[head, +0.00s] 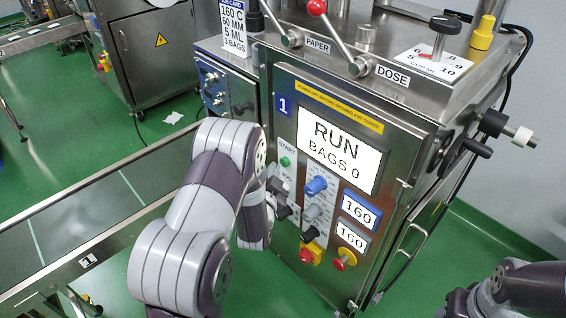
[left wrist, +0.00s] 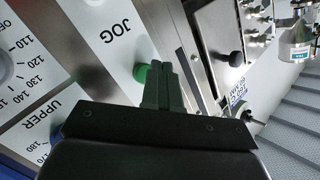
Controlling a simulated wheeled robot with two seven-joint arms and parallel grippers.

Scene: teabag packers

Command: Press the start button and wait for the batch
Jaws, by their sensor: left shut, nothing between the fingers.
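The green start button (head: 285,161) sits under the START label on the front panel of the steel machine. In the left wrist view the green button (left wrist: 141,73) shows partly behind my fingertips. The display (head: 340,147) reads RUN, BAGS 0. My left gripper (head: 281,190) is in front of the panel, just below the start button. In the left wrist view its fingers (left wrist: 160,72) are shut together with nothing between them. I cannot tell whether the tips touch the button. My right gripper is out of view; only part of my right arm shows at the lower right.
A blue knob (head: 314,186), a grey knob (head: 312,212), a yellow-based red button (head: 311,252) and two 160 readouts (head: 360,211) are close by on the panel. Red-knobbed levers (head: 317,8) stand on top. A conveyor (head: 110,200) runs at left.

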